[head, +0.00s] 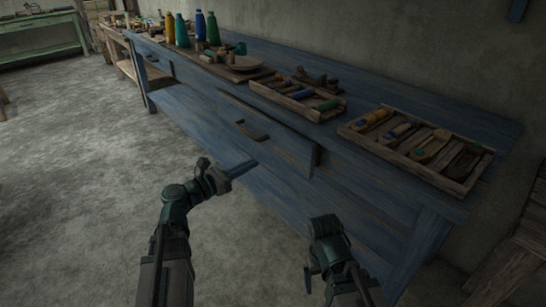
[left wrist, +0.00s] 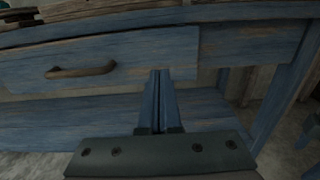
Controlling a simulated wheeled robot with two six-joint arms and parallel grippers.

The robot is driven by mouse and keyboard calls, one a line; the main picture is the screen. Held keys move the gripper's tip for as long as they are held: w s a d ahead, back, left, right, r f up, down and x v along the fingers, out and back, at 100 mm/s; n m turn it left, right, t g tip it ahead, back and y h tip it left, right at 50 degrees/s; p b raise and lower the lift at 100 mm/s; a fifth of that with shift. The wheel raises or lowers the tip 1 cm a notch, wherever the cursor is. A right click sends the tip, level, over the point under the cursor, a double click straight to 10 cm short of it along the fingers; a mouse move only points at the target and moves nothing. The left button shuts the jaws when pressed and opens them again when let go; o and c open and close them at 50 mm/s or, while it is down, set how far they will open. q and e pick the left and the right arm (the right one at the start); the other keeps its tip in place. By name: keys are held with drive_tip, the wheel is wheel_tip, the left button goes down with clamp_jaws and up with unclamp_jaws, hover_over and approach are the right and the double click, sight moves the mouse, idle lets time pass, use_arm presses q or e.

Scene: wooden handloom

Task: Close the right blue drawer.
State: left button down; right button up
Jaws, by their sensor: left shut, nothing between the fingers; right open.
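The right blue drawer (head: 275,139) is in the front of the blue workbench. Its front stands out a little from the bench, with its right end edge showing. It has a dark curved handle (head: 252,131). In the left wrist view the drawer front (left wrist: 115,52) fills the upper left, with its handle (left wrist: 80,70) at left. My left gripper (head: 250,164) is shut and empty, in front of and below the drawer; its fingertips (left wrist: 160,75) overlap the drawer's lower right part, and I cannot tell whether they touch. My right gripper (head: 311,275) is open and empty, low before the bench's right end.
On the blue workbench (head: 400,215) top are a tool tray (head: 392,153), a second tray (head: 262,92) and several bottles (head: 182,31). Another drawer's handle (head: 150,58) shows at far left. The concrete floor (head: 90,190) at left is clear.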

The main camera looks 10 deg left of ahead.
sight(291, 144)
use_arm(q)
drive_tip(key=x, duration=1.3)
drive_tip(key=shift+w+d, duration=0.2)
drive_tip(key=shift+w, duration=0.1)
drive_tip(key=x, duration=0.5)
drive_tip(key=shift+a, duration=0.1)
drive_tip(key=shift+w, duration=0.1)
